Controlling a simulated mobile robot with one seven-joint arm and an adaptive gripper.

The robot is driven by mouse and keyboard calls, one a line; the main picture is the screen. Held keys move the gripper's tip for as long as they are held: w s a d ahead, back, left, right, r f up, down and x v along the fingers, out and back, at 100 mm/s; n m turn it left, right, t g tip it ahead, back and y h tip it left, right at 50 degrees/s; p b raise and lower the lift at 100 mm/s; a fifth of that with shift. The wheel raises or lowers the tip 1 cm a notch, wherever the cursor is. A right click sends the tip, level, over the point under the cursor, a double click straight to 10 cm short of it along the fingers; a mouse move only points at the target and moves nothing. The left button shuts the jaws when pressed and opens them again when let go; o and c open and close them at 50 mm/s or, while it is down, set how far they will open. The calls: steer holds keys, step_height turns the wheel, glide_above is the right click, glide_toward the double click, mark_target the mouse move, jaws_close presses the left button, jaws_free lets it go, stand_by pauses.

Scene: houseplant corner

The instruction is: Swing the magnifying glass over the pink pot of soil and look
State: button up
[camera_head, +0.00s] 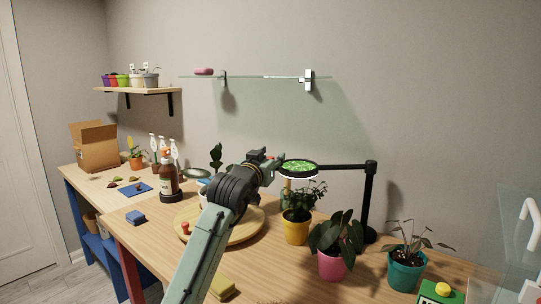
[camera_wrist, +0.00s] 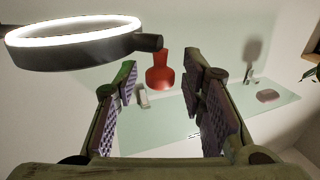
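The magnifying glass is a black ring lamp (camera_head: 299,170) on a black jointed arm, hanging over the yellow pot's plant, with green leaves showing through its lens. In the wrist view its lit ring (camera_wrist: 75,45) fills the upper left. A red knob (camera_wrist: 160,72) shows below the ring's short black stub; I cannot tell how it is joined. My gripper (camera_head: 268,163) is at the ring's left side. In the wrist view my gripper (camera_wrist: 162,92) is open, the red knob between its fingers with gaps either side. The pink pot (camera_head: 333,265) holds a broad-leaved plant; its soil is hidden.
The yellow pot (camera_head: 296,230) stands left of the pink pot, the teal pot (camera_head: 405,273) right. The lamp post (camera_head: 370,205) rises behind them. A round wooden board (camera_head: 245,236) and brown bottle (camera_head: 168,183) are left. A glass shelf (camera_head: 268,77) is on the wall.

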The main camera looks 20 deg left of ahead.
jaws_close()
stand_by(0.5)
stand_by(0.4)
